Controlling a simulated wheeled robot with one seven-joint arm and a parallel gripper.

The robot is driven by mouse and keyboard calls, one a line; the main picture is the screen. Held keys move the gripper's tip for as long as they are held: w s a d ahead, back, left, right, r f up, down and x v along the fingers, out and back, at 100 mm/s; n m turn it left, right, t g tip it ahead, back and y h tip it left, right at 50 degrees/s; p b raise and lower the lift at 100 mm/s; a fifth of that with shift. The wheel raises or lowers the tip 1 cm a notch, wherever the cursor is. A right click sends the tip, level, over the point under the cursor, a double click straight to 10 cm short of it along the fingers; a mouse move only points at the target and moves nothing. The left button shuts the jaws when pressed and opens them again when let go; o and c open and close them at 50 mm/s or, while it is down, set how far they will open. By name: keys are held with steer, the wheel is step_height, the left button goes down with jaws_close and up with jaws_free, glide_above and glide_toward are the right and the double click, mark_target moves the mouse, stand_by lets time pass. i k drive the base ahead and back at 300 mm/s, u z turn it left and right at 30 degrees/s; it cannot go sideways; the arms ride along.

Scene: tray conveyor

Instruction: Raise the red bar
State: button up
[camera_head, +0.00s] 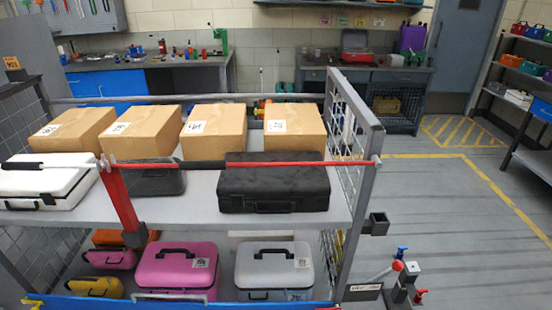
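The red bar (290,163) lies roughly level across the front of a grey rack, over the upper shelf. Its pivot side is on a red upright (119,198) at the left. A black and white part (50,163) extends left beyond that upright. The bar's right end reaches the rack's front right post (355,220); I cannot tell whether it rests on or is latched to it. A small grey bracket (376,223) sits lower on that post's outer side. My gripper is not in view.
Several cardboard boxes (215,130), a black case (273,185) and a white case (45,186) stand behind the bar. Pink (178,270) and grey (273,268) cases are below. A red-knobbed lever (398,267) stands lower right.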

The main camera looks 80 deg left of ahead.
mark_target(218, 164)
steer(key=u, duration=3.05)
steer(key=k, duration=0.5)
steer(key=u, duration=0.2)
steer(key=i, duration=1.1)
steer(key=z, duration=0.55)
